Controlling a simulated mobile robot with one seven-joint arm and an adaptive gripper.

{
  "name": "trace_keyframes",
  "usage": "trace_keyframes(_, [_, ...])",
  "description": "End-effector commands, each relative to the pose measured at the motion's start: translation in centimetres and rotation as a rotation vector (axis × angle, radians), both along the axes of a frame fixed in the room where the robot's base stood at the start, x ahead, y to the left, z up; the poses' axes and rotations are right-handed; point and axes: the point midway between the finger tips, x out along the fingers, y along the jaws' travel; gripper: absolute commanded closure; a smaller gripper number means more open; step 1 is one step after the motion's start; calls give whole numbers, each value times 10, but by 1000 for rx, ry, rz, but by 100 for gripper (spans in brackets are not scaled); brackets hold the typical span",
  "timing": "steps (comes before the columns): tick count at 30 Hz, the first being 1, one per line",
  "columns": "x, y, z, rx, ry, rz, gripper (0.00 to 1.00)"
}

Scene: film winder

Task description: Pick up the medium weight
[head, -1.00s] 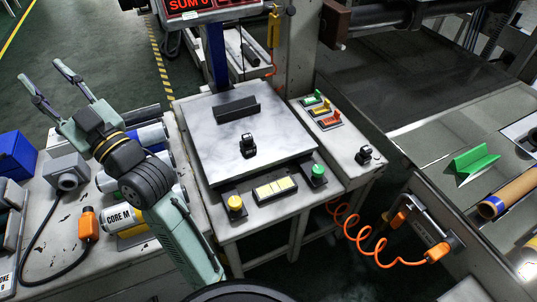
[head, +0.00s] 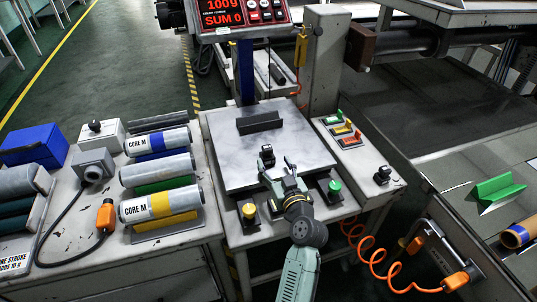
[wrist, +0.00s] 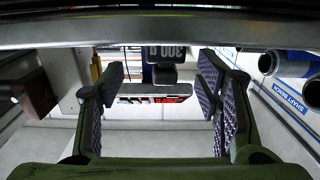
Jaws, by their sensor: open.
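A small black weight (head: 267,155) with a knob stands on the pale scale plate (head: 235,170). In the wrist view a black weight (wrist: 165,53) with upside-down white characters shows between the fingers, near the top. My gripper (head: 278,168) is open, just in front of the weight, with its fingers pointing toward it. In the wrist view my gripper (wrist: 163,80) has its fingers spread wide, with nothing held. A second small black weight (head: 383,176) stands on the right side table. I cannot tell from size alone which is the medium one.
A dark angled holder (head: 260,122) stands at the back of the plate. A yellow button (head: 249,211) and a green button (head: 334,188) flank the plate's front. Rolls, including a yellow-banded core (head: 160,205), lie on the left table. A red display (head: 222,12) stands behind.

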Motion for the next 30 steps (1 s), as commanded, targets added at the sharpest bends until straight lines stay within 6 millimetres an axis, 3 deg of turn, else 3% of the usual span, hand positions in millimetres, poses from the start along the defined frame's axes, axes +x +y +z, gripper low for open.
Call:
trace_keyframes(9, [32,17,8,0,0,1,42])
trace_keyframes(15, [52,23,4,-1,0,0,42])
trace_keyframes(22, [53,24,3,-1,0,0,42])
trace_keyframes(30, [53,23,3,0,-1,0,59])
